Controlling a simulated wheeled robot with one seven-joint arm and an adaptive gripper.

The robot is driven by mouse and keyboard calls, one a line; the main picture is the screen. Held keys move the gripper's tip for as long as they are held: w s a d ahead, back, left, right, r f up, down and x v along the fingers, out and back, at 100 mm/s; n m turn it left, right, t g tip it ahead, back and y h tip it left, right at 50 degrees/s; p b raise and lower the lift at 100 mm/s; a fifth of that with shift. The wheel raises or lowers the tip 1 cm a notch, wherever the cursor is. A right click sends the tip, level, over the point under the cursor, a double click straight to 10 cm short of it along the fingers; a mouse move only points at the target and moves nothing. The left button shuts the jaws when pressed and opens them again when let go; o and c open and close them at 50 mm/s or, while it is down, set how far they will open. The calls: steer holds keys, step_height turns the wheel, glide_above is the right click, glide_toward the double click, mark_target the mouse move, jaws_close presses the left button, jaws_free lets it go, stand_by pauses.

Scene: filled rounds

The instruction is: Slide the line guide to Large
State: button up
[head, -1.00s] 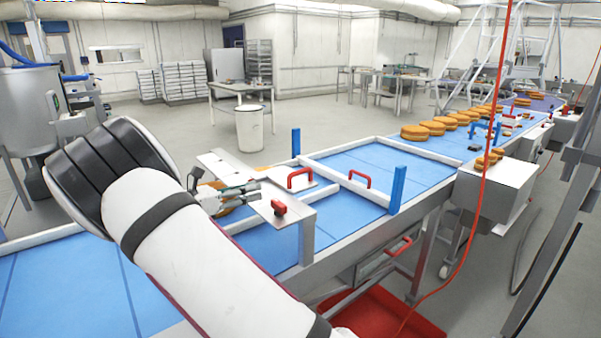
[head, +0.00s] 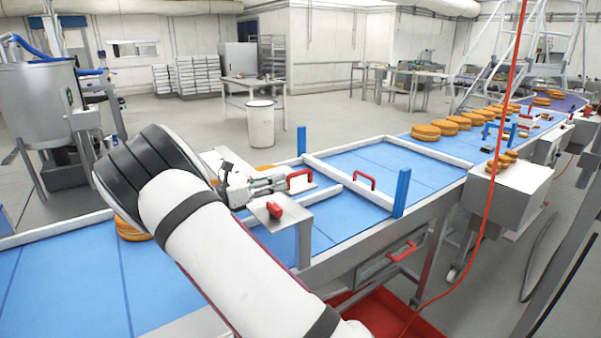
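The line guide shows as white rails (head: 347,200) lying on the blue conveyor belt, with blue posts at the sides. A red handle (head: 300,179) stands at its near left part, and a second red handle (head: 365,178) stands further right. My gripper (head: 284,181) is at the left side of the first handle, pointing right, with its fingers seemingly apart. Whether the fingertips touch the handle is not clear. No marking that reads Large can be made out.
A metal bracket (head: 303,222) with a red knob (head: 274,210) stands just in front of my gripper. Several orange-brown rounds (head: 426,132) sit further along the belt. A round (head: 131,230) lies left, partly behind my arm. A red cable (head: 489,180) hangs at right.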

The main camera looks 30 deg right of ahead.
mark_target(292, 175)
steer(key=d+p, duration=0.1)
steer(key=d, duration=0.7)
steer(key=shift+w+d, duration=0.15)
steer(key=shift+d, duration=0.15)
steer(key=shift+c, duration=0.5)
jaws_close()
